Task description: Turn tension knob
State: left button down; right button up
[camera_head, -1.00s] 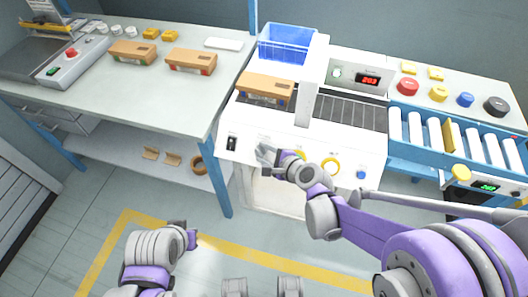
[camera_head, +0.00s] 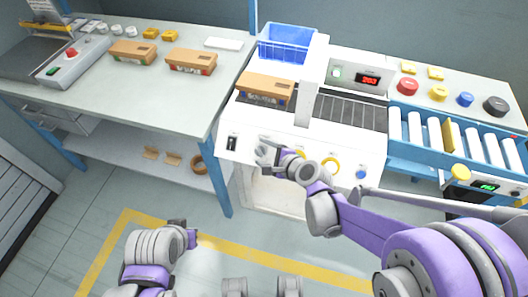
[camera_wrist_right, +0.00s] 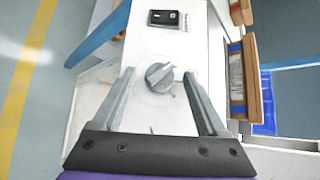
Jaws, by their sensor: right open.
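A round grey knob (camera_wrist_right: 160,77) with a raised grip bar sits on the white front panel (camera_wrist_right: 152,113) in the right wrist view. My right gripper (camera_wrist_right: 159,75) is open, with one finger on each side of the knob and a visible gap to each. In the head view my right gripper (camera_head: 266,153) is at the left part of the machine's white front, largely covering this knob.
A black rocker switch (camera_head: 232,143) is left of the knob, and a blue button (camera_head: 361,174) is far right on the panel. A carton (camera_head: 265,86) lies on the belt above. A blue bin (camera_head: 287,43) stands behind. The roller conveyor (camera_head: 450,135) is at right.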

jog(key=shift+r, duration=0.1)
jog(key=p+v, duration=0.2)
jog(key=v, duration=0.8)
jog(key=shift+s+d, duration=0.2)
jog(key=shift+s, duration=0.1)
jog(key=shift+r, duration=0.1)
jog(key=s+d+r+n+g+h+p, duration=0.2)
jog(key=s+d+r+n+h+p, duration=0.1)
jog(key=s+n, duration=0.4)
jog(key=s+d+r+n+g+h+p, duration=0.2)
jog(key=s+d+r+n+h+p, duration=0.2)
jog(key=n, duration=0.6)
jog(key=s+d+r+p, duration=0.1)
jog(key=s+d+p, duration=0.1)
jog(key=s+d, duration=0.1)
jog(key=shift+s+d+n, duration=0.2)
jog(key=shift+s+n, duration=0.1)
jog(key=shift+s, duration=0.15)
jog(key=shift+r, duration=0.15)
